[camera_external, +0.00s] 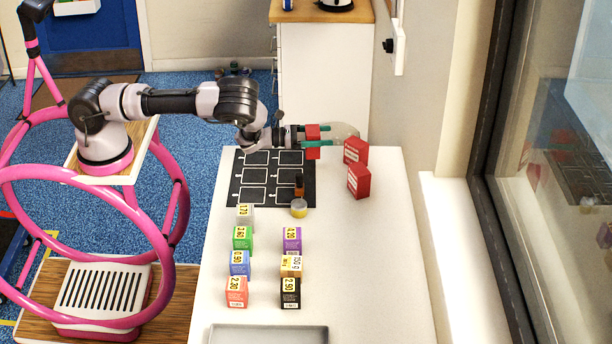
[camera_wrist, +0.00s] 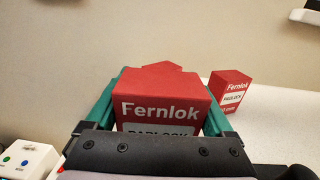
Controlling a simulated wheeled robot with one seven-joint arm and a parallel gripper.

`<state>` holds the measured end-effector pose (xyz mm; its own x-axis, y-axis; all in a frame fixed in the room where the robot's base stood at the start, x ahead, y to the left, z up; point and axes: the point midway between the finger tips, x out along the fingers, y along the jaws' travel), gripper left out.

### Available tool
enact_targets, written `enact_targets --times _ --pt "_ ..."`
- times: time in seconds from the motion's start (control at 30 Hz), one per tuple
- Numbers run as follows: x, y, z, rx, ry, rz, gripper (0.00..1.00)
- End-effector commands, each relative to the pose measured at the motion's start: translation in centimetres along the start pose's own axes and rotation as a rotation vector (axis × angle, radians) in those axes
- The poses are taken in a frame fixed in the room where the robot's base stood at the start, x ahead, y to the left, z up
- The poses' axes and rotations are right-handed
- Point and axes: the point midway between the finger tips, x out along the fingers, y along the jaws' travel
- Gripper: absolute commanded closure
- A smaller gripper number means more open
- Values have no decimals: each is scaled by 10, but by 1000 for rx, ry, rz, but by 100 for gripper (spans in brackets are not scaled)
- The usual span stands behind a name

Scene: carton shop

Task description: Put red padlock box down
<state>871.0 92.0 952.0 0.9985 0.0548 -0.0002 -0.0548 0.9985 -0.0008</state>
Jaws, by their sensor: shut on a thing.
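My gripper (camera_external: 330,142) has teal fingers and is shut on a red padlock box (camera_external: 313,153). In the wrist view the held red padlock box (camera_wrist: 160,100) stands between the fingers, its Fernlok label facing the camera. In the external view it is by the far right corner of the black mat; a finger crosses it, and I cannot tell whether its base touches the table. Two more red boxes stand beyond: one (camera_external: 355,151) straight ahead of the fingers, mostly hidden behind the held box in the wrist view, and one nearer the external camera (camera_external: 359,181), also in the wrist view (camera_wrist: 231,90).
The black mat (camera_external: 235,190) with white outlines lies on the white table (camera_external: 380,260). Two rows of priced cartons and a grey tray (camera_external: 268,335) are nearer. The table's right side is clear.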

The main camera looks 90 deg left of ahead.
Motion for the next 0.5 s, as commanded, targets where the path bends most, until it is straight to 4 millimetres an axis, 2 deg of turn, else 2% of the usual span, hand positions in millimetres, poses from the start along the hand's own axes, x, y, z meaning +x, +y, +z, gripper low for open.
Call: enact_targets --times 0.03,0.1,0.3,0.37,0.5 --pt "0 0 14 -1 -5 2 87" --pt "1 0 28 0 -5 0 87" --pt "5 -4 55 0 -4 -1 87" --pt "12 -10 60 0 -5 0 87" --pt "44 -37 74 -6 -8 26 87"
